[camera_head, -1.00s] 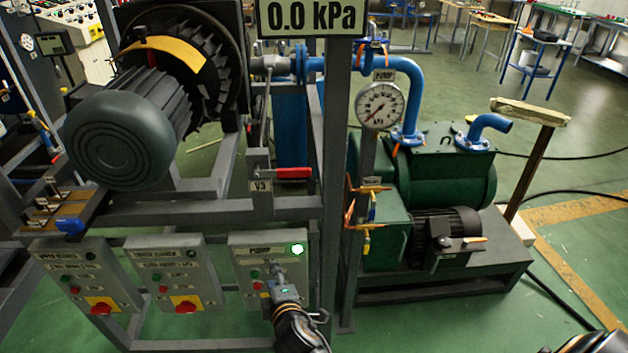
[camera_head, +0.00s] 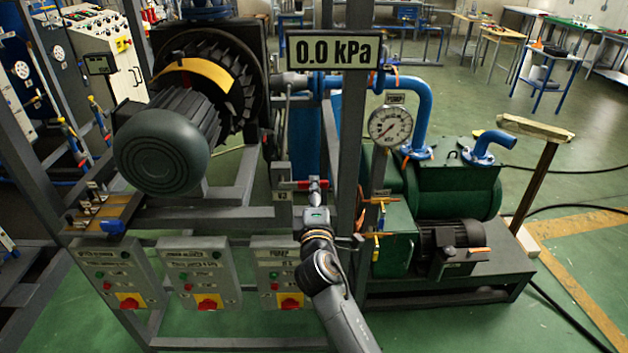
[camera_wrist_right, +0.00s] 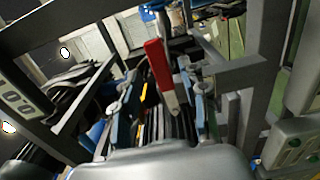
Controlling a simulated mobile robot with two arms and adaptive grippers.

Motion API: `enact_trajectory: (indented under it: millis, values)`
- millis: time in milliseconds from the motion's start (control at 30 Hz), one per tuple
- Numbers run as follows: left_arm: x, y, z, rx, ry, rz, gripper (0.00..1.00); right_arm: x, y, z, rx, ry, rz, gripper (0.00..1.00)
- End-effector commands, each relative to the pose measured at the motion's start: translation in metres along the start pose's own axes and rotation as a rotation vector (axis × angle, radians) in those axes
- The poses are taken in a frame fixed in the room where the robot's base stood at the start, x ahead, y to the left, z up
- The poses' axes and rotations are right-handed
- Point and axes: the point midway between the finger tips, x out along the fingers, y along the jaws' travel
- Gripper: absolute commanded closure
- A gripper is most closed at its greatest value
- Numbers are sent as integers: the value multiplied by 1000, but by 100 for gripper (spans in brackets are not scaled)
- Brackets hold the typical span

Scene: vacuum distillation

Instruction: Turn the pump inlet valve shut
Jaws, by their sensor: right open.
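The valve's red lever handle (camera_head: 289,185) lies roughly level on the frame, above a small label that read V3 in the earlier view. My right gripper (camera_head: 315,188) is in front of it and hides part of the handle. In the right wrist view the red handle (camera_wrist_right: 156,64) stands between the two fingers of my open right gripper (camera_wrist_right: 163,97), toward their tips. I cannot tell whether a finger touches it. My left gripper is not in view.
Steel frame posts (camera_head: 350,140) stand close beside the handle. A pump control box (camera_head: 283,268) sits below, partly covered by my right arm. A round gauge (camera_head: 390,125) and the green pump (camera_head: 455,190) are to the right. The display (camera_head: 333,50) reads 0.0 kPa.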

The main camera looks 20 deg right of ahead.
Motion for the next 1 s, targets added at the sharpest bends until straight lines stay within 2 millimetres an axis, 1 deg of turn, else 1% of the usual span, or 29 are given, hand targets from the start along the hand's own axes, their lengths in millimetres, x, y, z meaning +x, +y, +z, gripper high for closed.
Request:
enact_trajectory:
  millis: [33,100,233,400,633,833,867,1000]
  values:
    - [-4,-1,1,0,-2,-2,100,10,2,0,-2,-1,1,57]
    - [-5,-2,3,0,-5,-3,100,19,1,0,-2,-1,0,57]
    - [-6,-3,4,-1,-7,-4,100,31,0,0,-1,0,0,57]
    - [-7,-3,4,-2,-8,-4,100,38,0,1,0,-1,0,57]
    - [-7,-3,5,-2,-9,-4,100,38,-1,0,0,0,0,57]
    - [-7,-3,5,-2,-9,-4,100,37,-1,0,0,0,0,97]
    - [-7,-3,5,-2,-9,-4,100,37,-1,0,0,0,0,100]
    - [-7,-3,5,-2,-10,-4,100,37,-1,0,0,0,-1,100]
